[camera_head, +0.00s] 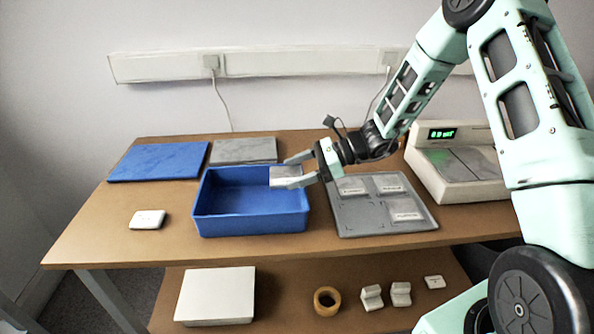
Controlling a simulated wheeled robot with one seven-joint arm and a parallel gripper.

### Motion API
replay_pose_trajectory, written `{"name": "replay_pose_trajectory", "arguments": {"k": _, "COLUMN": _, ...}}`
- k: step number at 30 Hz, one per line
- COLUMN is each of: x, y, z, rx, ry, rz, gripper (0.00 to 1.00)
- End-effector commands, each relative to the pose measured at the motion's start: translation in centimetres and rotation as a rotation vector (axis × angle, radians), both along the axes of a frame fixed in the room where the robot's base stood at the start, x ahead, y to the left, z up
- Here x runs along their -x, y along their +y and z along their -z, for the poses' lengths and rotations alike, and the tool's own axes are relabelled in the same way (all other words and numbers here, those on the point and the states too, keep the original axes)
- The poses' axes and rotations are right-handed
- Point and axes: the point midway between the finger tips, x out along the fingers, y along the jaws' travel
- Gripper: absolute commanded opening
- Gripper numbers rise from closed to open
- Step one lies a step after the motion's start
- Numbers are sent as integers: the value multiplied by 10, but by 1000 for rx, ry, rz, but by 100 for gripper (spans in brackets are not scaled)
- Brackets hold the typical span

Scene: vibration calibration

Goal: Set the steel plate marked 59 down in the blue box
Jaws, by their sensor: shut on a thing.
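My gripper (297,171) reaches in from the right and is shut on a small steel plate (284,173). The plate shows between the two fingers, over the right part of the blue box (240,224). Any mark on the plate is too small to read. The blue box is open at the top and stands near the middle of the table; the part of its floor that shows is empty. The plate's height above the box floor cannot be told from this view.
A grey tray (353,216) with several labelled plates lies right of the box. A scale (455,160) with a green display stands further right. A blue mat (158,161) and grey slab (243,151) lie behind. A white block (147,219) lies left of the box.

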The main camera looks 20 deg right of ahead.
Motion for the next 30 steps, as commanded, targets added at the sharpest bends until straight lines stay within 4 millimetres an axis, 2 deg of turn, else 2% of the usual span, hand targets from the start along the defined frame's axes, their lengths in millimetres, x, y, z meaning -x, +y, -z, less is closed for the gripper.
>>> {"name": "replay_pose_trajectory", "arguments": {"k": 20, "x": 0, "y": 0, "z": 10, "rx": -3, "ry": -1, "rz": 0, "gripper": 29}}
{"name": "replay_pose_trajectory", "arguments": {"k": 21, "x": 0, "y": 0, "z": 12, "rx": -1, "ry": 1, "rz": 0, "gripper": 84}}
{"name": "replay_pose_trajectory", "arguments": {"k": 22, "x": 0, "y": 0, "z": 12, "rx": -1, "ry": 1, "rz": 0, "gripper": 92}}
{"name": "replay_pose_trajectory", "arguments": {"k": 23, "x": 0, "y": 0, "z": 12, "rx": -1, "ry": 1, "rz": 0, "gripper": 94}}
{"name": "replay_pose_trajectory", "arguments": {"k": 30, "x": 0, "y": 0, "z": 11, "rx": -1, "ry": 1, "rz": 0, "gripper": 94}}
